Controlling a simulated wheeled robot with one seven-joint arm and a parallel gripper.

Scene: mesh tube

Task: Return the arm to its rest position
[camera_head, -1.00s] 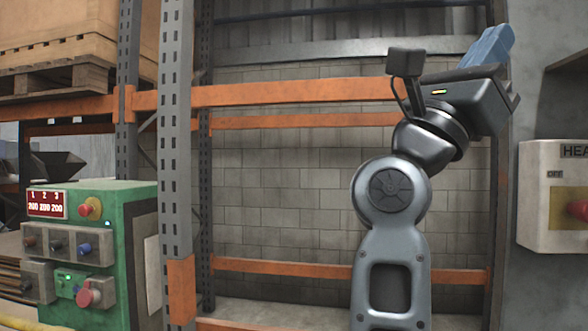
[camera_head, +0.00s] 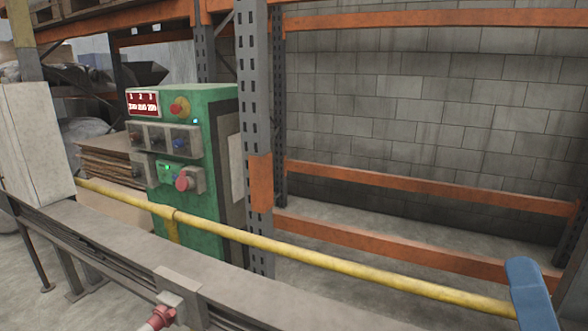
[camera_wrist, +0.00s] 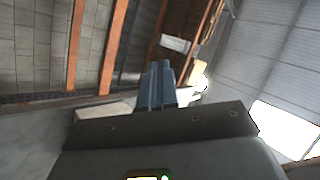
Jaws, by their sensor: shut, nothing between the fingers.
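My gripper (camera_wrist: 157,82) shows in the wrist view as two blue-grey fingers side by side. They are shut with nothing held between them. They point up toward the racking and roof, clear of any object. In the head view most of my arm is out of frame. A blue rounded piece (camera_head: 532,295) stands at the lower right corner there, over the end of the yellow pipe; I cannot tell whether it is part of my arm.
A yellow pipe (camera_head: 330,262) runs across in front of a green control cabinet (camera_head: 215,120). A grey beam (camera_head: 140,270) crosses the lower left. Orange and grey racking (camera_head: 430,185) stands before a block wall. A pale box (camera_head: 35,140) is at far left.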

